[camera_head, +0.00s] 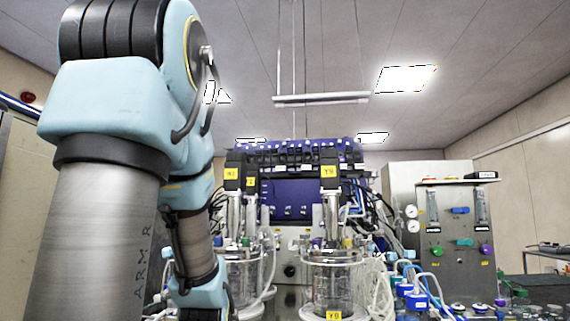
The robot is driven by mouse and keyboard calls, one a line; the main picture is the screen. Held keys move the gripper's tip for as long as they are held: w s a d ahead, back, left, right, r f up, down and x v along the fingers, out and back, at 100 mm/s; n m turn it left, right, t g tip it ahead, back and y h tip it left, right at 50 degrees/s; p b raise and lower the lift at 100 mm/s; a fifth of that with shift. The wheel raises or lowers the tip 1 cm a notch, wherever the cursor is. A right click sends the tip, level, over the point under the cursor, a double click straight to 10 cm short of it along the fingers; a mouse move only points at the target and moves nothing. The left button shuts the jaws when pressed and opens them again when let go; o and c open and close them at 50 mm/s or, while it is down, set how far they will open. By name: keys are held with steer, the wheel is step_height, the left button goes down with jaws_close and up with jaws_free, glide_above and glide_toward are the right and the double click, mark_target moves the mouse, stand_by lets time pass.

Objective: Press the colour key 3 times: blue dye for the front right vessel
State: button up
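The front right vessel (322,280) is a glass vessel with a metal ring and a yellow label, standing at the lower middle. Its contents look clear. A tall black-topped motor (329,170) with a yellow tag rises above it. Another glass vessel (243,275) stands to its left, partly behind my arm. A dark blue control unit (290,198) stands behind the vessels. I cannot make out the colour key in this view. My arm comes down on the left, and my gripper is not visible below the lower edge.
A grey cabinet (425,210) with gauges and coloured knobs stands to the right. Tubes and blue-capped bottles (415,298) crowd the space right of the front vessel. A dark bench (545,288) runs along the right. A lamp bar (320,98) hangs overhead.

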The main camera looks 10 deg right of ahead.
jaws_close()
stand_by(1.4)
